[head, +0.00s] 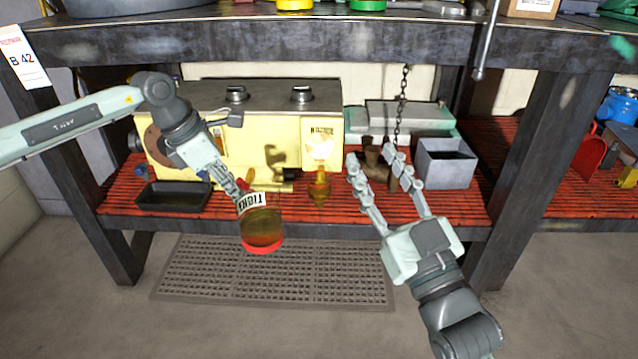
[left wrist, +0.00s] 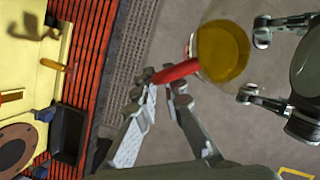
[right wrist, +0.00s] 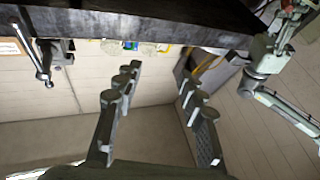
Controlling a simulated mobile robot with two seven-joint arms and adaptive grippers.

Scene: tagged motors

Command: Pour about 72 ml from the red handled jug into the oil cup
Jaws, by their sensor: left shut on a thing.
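The red handled jug (head: 262,228) is clear, with amber liquid, a red base and a white label. My left gripper (head: 240,190) is shut on its red handle (left wrist: 175,72) and holds it in front of the lower shelf, above the floor mat. The jug looks near upright. The left wrist view shows the amber liquid inside it (left wrist: 225,50). A small amber cup, apparently the oil cup (head: 319,188), sits at the front of the yellow machine (head: 270,125), right of the jug and apart from it. My right gripper (head: 378,165) is open and empty, right of this cup.
A black tray (head: 172,196) lies on the red slatted shelf at the left. A grey open box (head: 445,163) and a brown object stand at the right. A chain hangs behind my right gripper. The bench top (head: 300,45) overhangs the shelf, and table legs stand at both sides.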

